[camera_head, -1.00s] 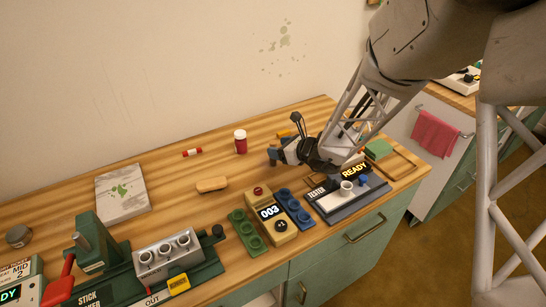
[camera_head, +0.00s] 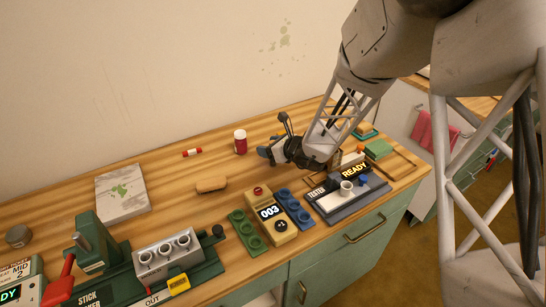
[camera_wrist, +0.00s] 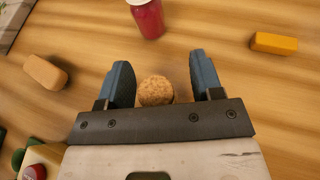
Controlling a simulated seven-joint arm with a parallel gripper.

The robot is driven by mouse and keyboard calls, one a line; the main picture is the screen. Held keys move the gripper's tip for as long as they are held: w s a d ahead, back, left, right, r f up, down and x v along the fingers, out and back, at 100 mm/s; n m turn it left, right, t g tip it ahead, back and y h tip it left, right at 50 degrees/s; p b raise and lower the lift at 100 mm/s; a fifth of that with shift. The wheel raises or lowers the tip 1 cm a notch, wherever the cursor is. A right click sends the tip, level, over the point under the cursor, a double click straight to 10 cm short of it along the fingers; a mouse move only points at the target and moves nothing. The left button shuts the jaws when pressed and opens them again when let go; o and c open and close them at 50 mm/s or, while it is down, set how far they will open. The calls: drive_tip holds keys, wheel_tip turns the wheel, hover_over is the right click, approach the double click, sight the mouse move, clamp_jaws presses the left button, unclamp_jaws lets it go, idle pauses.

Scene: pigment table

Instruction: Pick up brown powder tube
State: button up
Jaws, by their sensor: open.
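A round, tan, cork-textured top (camera_wrist: 156,91) shows between my gripper's fingers in the wrist view. Whatever is below it is hidden, so I cannot tell whether it caps the brown powder tube. No brown tube shows clearly in the head view, where my gripper and arm cover part of the table. My gripper (camera_wrist: 160,66) is open, with one blue finger on each side of the cork and visible gaps to it. In the head view my gripper (camera_head: 268,152) is low over the table, right of the red jar.
A red jar (camera_head: 240,144) with a white cap stands behind. A tan block (camera_head: 211,185) lies to the left, and a yellow block (camera_wrist: 274,43) shows in the wrist view. The keypad device (camera_head: 271,212), blue rack (camera_head: 293,206) and tester (camera_head: 346,198) stand in front. Bare wood lies around the jar.

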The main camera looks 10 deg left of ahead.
idle(0.6)
drive_tip(key=c, duration=1)
